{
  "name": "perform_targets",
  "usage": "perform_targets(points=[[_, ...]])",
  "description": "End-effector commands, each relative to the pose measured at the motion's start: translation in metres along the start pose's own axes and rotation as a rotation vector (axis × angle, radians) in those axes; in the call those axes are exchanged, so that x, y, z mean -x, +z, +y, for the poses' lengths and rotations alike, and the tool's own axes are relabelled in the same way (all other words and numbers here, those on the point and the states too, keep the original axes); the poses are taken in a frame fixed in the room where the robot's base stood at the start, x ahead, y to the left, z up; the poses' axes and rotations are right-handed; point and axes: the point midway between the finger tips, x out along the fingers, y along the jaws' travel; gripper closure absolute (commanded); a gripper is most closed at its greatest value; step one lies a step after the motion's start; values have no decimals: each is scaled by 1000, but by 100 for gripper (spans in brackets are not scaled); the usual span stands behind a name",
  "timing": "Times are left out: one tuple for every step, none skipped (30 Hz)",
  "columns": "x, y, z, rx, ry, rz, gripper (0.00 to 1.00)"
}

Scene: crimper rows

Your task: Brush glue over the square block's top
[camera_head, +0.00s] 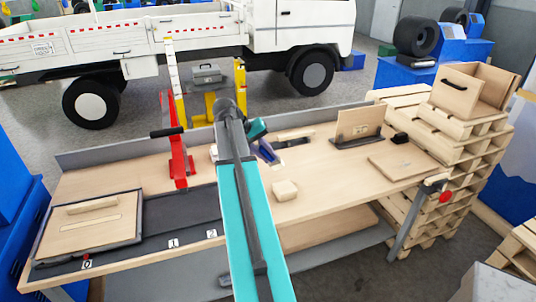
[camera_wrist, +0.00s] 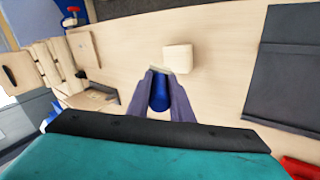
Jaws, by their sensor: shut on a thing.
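The square block (camera_head: 285,190) is a small pale wooden block on the workbench, right of my arm. In the wrist view the block (camera_wrist: 178,58) lies just beyond my fingertips. My gripper (camera_head: 272,160) is up and left of the block in the head view. In the wrist view my gripper (camera_wrist: 158,80) is shut on a blue-handled tool (camera_wrist: 159,96), which looks like the brush. Its pale tip shows beside the block's lower left corner; I cannot tell whether they touch. No glue shows clearly on the block's top.
A wooden tray (camera_head: 70,245) and dark mat with numbered labels lie left. A red press (camera_head: 178,160) stands behind them. A dark tool (camera_head: 293,142), an upright board (camera_head: 360,123) and a flat board (camera_head: 405,162) are on the right. The bench around the block is clear.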

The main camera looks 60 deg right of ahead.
Motion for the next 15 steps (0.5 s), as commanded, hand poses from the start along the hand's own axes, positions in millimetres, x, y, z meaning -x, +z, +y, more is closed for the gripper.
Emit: perform_targets(points=[[-6, 1, -4, 0, 0, 0, 100], [-8, 2, -5, 0, 0, 0, 100], [-11, 2, -7, 0, 0, -1, 100], [-14, 2, -8, 0, 0, -1, 100], [-16, 3, -10, 0, 0, -1, 100], [-18, 3, -12, 0, 0, -1, 100], [-20, 3, -13, 0, 0, -1, 100], [-22, 4, -14, -1, 0, -1, 100], [-24, 4, -15, -1, 0, -1, 100], [-26, 4, -16, -1, 0, -1, 100], [-27, 4, -17, -1, 0, -1, 100], [-28, 5, -18, -1, 0, -1, 100], [-29, 5, -18, -1, 0, -1, 100], [-30, 5, -19, -1, 0, -1, 100], [-30, 5, -19, -1, 0, -1, 100]])
